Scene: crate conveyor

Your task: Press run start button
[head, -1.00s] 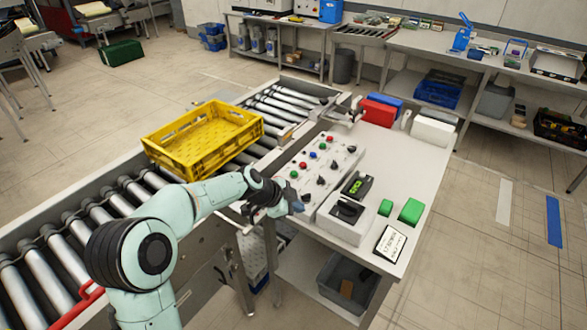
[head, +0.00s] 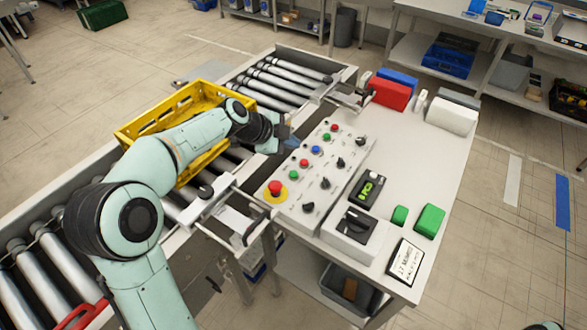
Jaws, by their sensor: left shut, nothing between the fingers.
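A grey control panel (head: 322,172) lies on the white table beside the conveyor. It carries a row of small buttons: a red one and a green one (head: 326,137) at the far end, a blue one (head: 316,149), then another red one and another green one (head: 293,173). A large red mushroom button (head: 275,188) on a yellow base sits at the near end. I cannot read which button is run start. My left gripper (head: 291,143) is shut and empty, left of the blue button and apart from it in the picture. My right gripper is not in view.
A yellow crate (head: 150,127) sits on the roller conveyor (head: 35,262), partly behind my left arm. Black knobs line the panel's right side. A box with a black switch (head: 352,228), a digital display (head: 368,188) and green blocks (head: 428,220) stand nearby.

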